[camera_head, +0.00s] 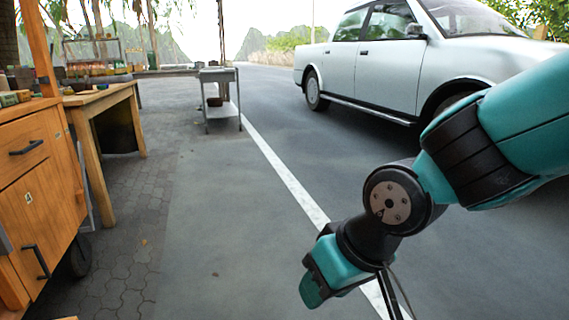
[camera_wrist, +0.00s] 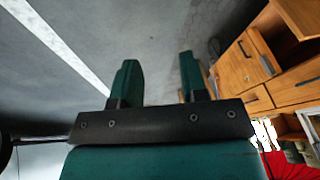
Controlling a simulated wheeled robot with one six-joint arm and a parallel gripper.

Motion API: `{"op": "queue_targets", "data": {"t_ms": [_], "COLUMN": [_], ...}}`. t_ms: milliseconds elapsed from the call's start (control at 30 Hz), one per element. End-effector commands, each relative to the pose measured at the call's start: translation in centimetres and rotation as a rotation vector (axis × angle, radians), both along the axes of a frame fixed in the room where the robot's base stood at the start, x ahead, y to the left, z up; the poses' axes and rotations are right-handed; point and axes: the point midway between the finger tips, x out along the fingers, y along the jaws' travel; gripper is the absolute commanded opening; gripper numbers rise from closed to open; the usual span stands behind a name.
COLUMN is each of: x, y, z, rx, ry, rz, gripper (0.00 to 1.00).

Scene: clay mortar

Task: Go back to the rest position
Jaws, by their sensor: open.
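My gripper (camera_wrist: 157,82) is open in the wrist view, with its two teal fingers apart and only grey pavement showing between them. In the head view my gripper (camera_head: 318,288) hangs low at the bottom centre, over the road near the white line. It is empty and touches nothing that I can see. My teal and black arm reaches in from the right side of the head view.
A wooden cabinet (camera_head: 38,200) stands at the left, with a wooden table (camera_head: 100,97) behind it. A grey metal cart (camera_head: 219,76) stands farther back. A white pickup (camera_head: 390,62) is parked at the upper right. The pavement (camera_head: 215,200) between is clear.

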Motion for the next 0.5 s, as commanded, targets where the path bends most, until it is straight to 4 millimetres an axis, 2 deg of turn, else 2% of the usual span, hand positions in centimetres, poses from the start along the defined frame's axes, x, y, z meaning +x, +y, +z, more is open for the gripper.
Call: {"op": "queue_targets", "data": {"t_ms": [33,100,300,367,400,500], "x": [-1.1,-3.1,-8.5,-10.2,-10.3,-10.2], "y": [-2.1,-4.2,-8.7,-9.7,-9.7,-9.6], "z": [1.5,2.7,5.2,5.7,7.2,9.5], "rx": [0.001,-0.002,-0.01,-0.013,-0.015,-0.016], "ry": [0.026,0.067,0.148,0.167,0.173,0.175], "rz": [0.002,0.025,0.097,0.12,0.13,0.131], "gripper": [0.4,0.4,0.4,0.4,0.4,0.4]}}
